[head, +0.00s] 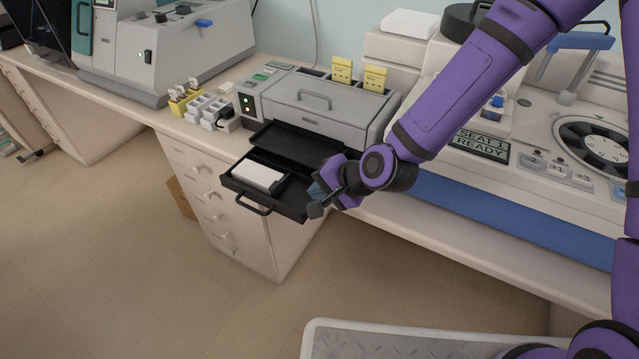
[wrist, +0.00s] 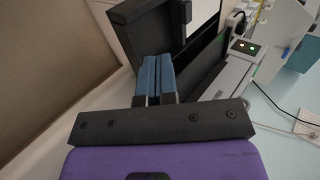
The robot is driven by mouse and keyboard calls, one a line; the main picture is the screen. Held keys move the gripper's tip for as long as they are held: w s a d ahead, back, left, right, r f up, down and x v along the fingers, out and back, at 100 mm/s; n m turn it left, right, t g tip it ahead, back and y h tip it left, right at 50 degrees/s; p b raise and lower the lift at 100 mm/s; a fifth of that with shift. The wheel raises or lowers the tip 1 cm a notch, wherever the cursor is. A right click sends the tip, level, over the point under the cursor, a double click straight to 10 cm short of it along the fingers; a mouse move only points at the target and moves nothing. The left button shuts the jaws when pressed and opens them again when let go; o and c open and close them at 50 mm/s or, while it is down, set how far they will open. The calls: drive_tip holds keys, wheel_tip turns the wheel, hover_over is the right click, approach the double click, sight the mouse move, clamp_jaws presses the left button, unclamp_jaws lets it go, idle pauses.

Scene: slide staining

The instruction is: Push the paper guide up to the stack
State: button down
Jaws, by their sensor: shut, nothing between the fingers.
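A black paper tray (head: 247,189) is pulled out from the front of a grey printer (head: 325,108). A white paper stack (head: 257,175) lies in its left part, and its white surface shows at the top of the wrist view (wrist: 205,12). A small dark upright piece (wrist: 187,12), perhaps the paper guide, stands by the stack's edge; black on black, I cannot tell it surely from the tray. My gripper (head: 317,190) is at the tray's right end, apart from the stack. Its blue fingers (wrist: 157,62) are shut together with nothing between them, close to the tray's dark wall.
A dark flap (head: 298,146) overhangs the rear of the tray. A white slide rack (head: 208,110) stands left of the printer, and yellow holders (head: 343,70) stand behind it. A stainer with a display (head: 478,145) is at right. The floor before the tray is clear.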

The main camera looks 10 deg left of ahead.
sight(278, 188)
drive_tip(key=x, duration=0.6)
drive_tip(key=shift+a+f, duration=0.2)
drive_tip(key=shift+w+a, duration=0.25)
drive_tip(key=shift+a, duration=0.3)
drive_tip(key=shift+w+a, duration=0.25)
drive_tip(key=shift+a, duration=0.25)
drive_tip(key=shift+w+a, duration=0.35)
drive_tip(key=shift+a, duration=0.35)
drive_tip(key=shift+w+a, duration=0.15)
drive_tip(key=shift+a, duration=0.4)
drive_tip(key=shift+d, duration=0.1)
